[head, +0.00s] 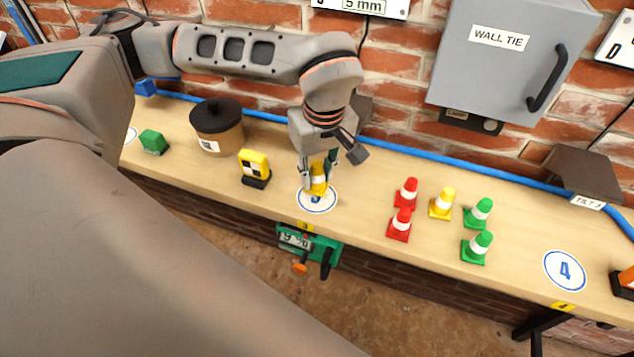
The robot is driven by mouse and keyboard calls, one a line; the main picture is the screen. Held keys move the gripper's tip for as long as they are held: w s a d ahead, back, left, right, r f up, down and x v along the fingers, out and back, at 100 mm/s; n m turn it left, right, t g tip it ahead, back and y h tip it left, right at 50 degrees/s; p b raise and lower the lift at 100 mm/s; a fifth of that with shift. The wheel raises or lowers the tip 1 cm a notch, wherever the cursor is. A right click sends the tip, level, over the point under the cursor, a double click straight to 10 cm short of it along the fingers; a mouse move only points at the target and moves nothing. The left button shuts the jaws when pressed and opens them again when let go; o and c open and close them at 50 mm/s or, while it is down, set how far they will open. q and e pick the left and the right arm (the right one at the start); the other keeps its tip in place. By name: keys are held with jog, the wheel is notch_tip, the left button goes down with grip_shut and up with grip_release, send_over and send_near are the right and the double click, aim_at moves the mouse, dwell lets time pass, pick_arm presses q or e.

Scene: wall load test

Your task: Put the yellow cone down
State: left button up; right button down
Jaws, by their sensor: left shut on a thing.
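My left gripper (318,185) points down over the bench and is shut on a yellow cone (319,176). The cone is at a white round marker (317,203) with a blue ring, its number partly hidden. The fingers cover part of the cone, and I cannot tell whether its base touches the bench. Another yellow cone (442,203) stands to the right, beside two red cones (406,193) and two green cones (478,213). My right gripper does not show.
The wooden bench (360,190) holds a black-lidded brown pot (217,128), a yellow-and-black device (255,168) and a green block (153,142) on the left. Marker 4 (565,270) lies clear at right. A grey wall cabinet (505,60) hangs behind. A green device (308,245) is on the bench front.

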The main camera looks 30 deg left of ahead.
aim_at(317, 185)
pick_arm(q)
notch_tip(317, 185, down, 3)
jog(key=shift+f, duration=0.15)
jog(key=shift+f, duration=0.1)
jog(key=o, duration=1.1)
notch_tip(317, 185, up, 12)
jog(key=s+d, duration=0.1)
jog(key=shift+d, duration=0.25)
jog(key=shift+s, duration=0.1)
